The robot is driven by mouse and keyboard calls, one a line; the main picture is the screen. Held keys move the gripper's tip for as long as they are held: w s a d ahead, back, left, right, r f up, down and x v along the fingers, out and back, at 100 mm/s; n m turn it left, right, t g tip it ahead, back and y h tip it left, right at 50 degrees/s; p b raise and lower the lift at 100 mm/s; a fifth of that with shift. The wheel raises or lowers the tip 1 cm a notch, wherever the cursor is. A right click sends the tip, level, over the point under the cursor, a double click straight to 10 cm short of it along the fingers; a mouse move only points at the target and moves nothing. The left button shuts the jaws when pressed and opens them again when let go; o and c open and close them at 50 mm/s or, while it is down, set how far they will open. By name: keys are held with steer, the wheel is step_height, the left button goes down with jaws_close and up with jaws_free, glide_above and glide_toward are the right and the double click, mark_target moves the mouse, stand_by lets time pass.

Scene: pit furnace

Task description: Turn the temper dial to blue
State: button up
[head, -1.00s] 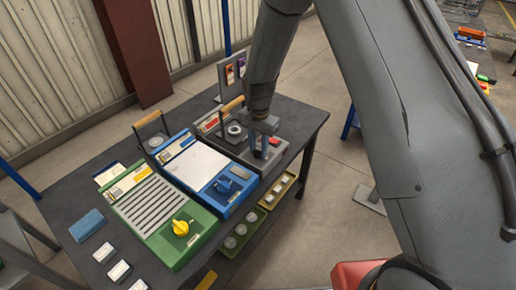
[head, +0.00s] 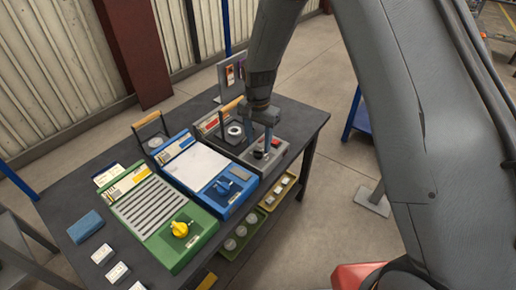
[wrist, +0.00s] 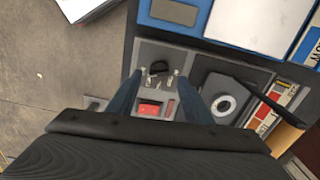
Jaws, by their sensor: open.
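A black dial (wrist: 158,68) sits on the grey panel of the far unit (wrist: 180,52). It also shows in the head view as a small dark knob (head: 259,154). I cannot read its marks or tell which colour it points to. My gripper (wrist: 157,78) is open, pointing down over this panel, with one finger on each side of the dial and a gap between. In the head view my gripper (head: 266,140) stands just over the panel. I cannot tell whether the fingertips touch it.
A red block or button (wrist: 150,108) lies below the dial in the wrist view. A round ring fitting (wrist: 223,105) with a dark lever is to its right. The blue unit (head: 207,170) with a blue knob and the green unit (head: 165,215) with a yellow knob stand nearer on the table.

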steer(key=shift+r+b, duration=0.35)
steer(key=shift+r, duration=1.8)
steer(key=shift+s+d+r, duration=0.15)
steer(key=shift+d+r, duration=0.05)
steer(key=shift+d, duration=0.1)
steer(key=s+d+r+n, duration=0.3)
steer(key=s+d, duration=0.5)
steer(key=s, duration=0.3)
steer(key=s+d+r+n, duration=0.3)
steer(key=s+d, duration=0.5)
steer(key=s, duration=0.4)
steer(key=shift+d+r+n+t, duration=0.35)
steer(key=shift+r+n+t, duration=0.05)
steer(key=shift+r, duration=0.3)
